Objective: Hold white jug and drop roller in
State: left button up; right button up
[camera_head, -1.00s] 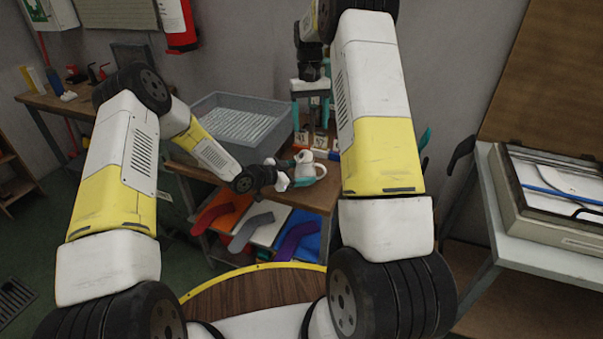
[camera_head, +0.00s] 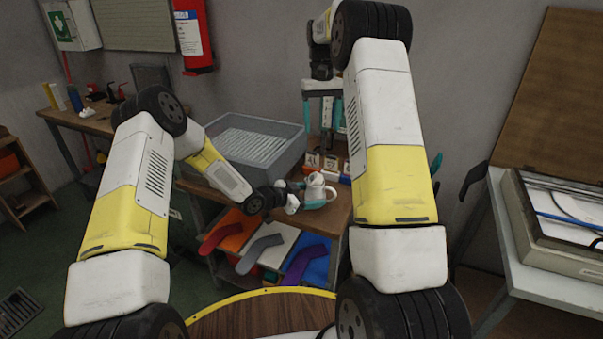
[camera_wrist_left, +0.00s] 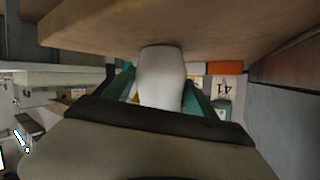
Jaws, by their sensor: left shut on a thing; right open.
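The white jug (camera_head: 316,189) stands upright at the front of the wooden bench, its handle to the right. My left gripper (camera_head: 302,196) reaches it from the left and is shut on it. In the left wrist view the pale jug (camera_wrist_left: 160,80) fills the space between the teal fingers (camera_wrist_left: 161,94). My right gripper (camera_head: 322,108) is open, fingers pointing down, above the back of the bench beyond the jug. Part of it is hidden by my right arm. I cannot make out a roller in either view.
A grey bin (camera_head: 255,140) stands left of the jug. Numbered cards (camera_head: 329,163) stand behind it, beside an orange-red piece. Below the bench are red, grey and purple sock shapes (camera_head: 262,252) on coloured panels. A side table (camera_head: 530,270) with a shallow case is at right.

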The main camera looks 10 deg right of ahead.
pick_arm(q)
jog(key=o, duration=1.7)
